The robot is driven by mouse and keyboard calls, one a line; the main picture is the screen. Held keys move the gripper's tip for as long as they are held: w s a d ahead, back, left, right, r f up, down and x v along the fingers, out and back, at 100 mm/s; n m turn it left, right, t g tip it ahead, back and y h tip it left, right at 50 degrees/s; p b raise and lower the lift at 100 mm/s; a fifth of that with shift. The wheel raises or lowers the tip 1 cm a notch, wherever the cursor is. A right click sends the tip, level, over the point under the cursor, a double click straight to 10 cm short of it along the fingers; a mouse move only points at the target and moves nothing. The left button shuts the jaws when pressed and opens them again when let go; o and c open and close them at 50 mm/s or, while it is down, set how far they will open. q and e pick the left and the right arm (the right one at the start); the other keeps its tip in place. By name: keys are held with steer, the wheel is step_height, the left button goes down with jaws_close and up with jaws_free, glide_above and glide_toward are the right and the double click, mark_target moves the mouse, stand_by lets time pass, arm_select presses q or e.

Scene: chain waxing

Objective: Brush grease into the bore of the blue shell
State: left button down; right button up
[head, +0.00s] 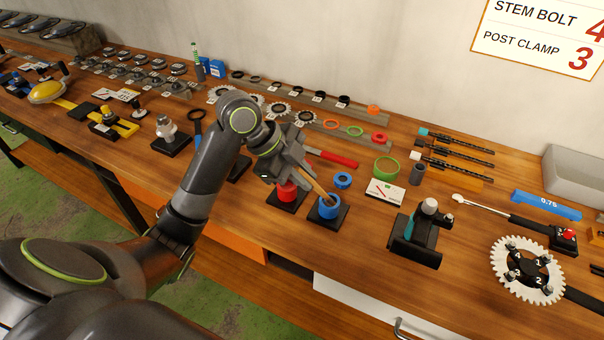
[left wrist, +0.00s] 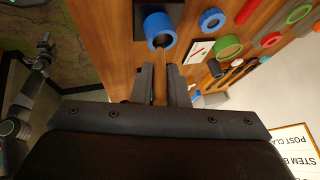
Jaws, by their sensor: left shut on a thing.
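The blue shell (head: 329,211) stands upright on a black square base in front of me; it also shows in the left wrist view (left wrist: 153,24), bore facing the camera. My left gripper (head: 303,174) is shut on a wooden-handled brush (head: 319,190), tilted down to the right. The brush's lower end reaches the mouth of the blue shell. How deep it sits, and whether grease is on it, I cannot tell. In the left wrist view the handle (left wrist: 160,88) lies between the fingers. My right gripper (left wrist: 46,46) shows small at the left there; its opening is unclear.
A red shell (head: 287,191) on a black base stands just left of the blue one, partly behind my gripper. A blue ring (head: 342,180), a card (head: 385,192) and a green ring (head: 386,168) lie behind. A black stand (head: 416,245) is to the right.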

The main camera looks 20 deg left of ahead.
arm_select(q)
steer(key=shift+a, duration=0.1)
steer(key=shift+w+a, duration=0.55)
steer(key=shift+a, duration=0.15)
steer(key=shift+s, duration=0.1)
steer(key=shift+s+d+p, duration=0.25)
steer(key=shift+s+p, duration=0.3)
steer(key=shift+s, duration=0.3)
steer(key=shift+w, duration=0.25)
steer(key=shift+w+d+b, duration=0.3)
steer(key=shift+w+d, duration=0.05)
steer(key=shift+w, duration=0.25)
steer(key=shift+s+a, duration=0.1)
